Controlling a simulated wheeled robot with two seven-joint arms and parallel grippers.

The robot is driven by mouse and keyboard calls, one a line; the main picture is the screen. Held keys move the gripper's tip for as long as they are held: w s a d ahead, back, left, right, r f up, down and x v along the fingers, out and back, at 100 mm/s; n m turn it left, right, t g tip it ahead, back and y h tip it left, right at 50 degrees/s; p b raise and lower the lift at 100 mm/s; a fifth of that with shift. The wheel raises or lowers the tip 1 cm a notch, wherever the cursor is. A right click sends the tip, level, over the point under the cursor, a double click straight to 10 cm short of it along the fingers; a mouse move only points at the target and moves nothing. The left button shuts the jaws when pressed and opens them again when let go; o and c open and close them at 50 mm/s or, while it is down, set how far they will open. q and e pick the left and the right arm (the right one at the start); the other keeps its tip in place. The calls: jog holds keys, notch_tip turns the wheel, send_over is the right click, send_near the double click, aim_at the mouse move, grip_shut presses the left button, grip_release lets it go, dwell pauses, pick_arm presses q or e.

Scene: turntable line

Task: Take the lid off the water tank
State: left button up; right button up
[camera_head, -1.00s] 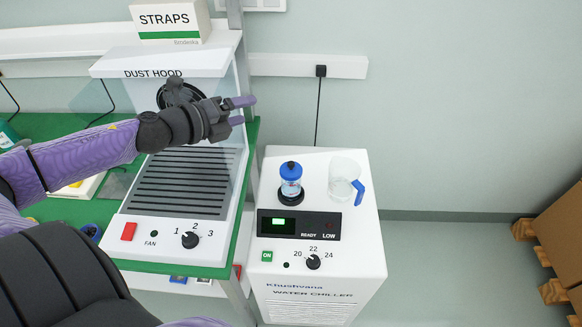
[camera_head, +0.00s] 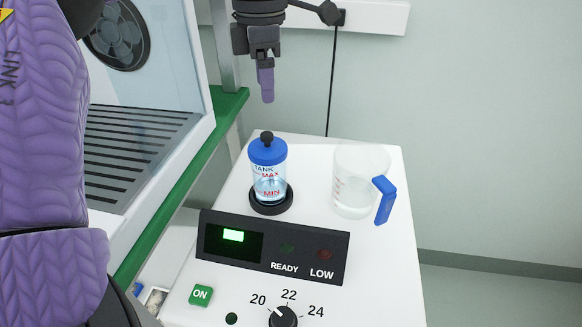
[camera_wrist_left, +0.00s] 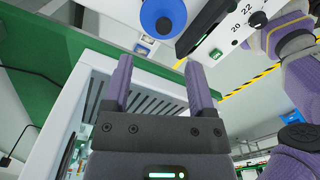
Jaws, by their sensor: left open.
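The water tank (camera_head: 269,183) is a small clear container with MAX and MIN marks, upright in a black ring on the white water chiller. Its blue lid (camera_head: 267,153) with a black knob (camera_head: 267,138) is on top. The lid also shows in the left wrist view (camera_wrist_left: 176,9), beyond the fingers at the top edge. My left gripper (camera_head: 267,98) is above the lid in the head view, fingers pointing down, apart from it. Its two purple fingers are spread with nothing between them in the left wrist view (camera_wrist_left: 158,66). My right gripper is not in view.
A clear measuring jug (camera_head: 352,190) with a blue handle stands right of the tank. The chiller's display panel (camera_head: 275,247) and dial (camera_head: 283,317) are in front. The dust hood (camera_head: 205,130) stands to the left. Bare chiller top (camera_head: 385,265) lies below the jug.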

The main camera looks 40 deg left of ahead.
aim_at(266, 134)
pick_arm(q)
jog(key=f+b, duration=0.1)
jog(key=f, duration=0.2)
jog(key=f+b, duration=0.2)
jog(key=f, duration=0.1)
jog(key=f+b, duration=0.2)
jog(key=f, duration=0.1)
jog(key=shift+s+d+f, duration=0.1)
jog(key=shift+s+f, duration=0.15)
jog(key=shift+f, duration=0.15)
jog(key=shift+r, duration=0.1)
jog(key=shift+c, duration=0.7)
jog(key=c, duration=0.7)
grip_shut()
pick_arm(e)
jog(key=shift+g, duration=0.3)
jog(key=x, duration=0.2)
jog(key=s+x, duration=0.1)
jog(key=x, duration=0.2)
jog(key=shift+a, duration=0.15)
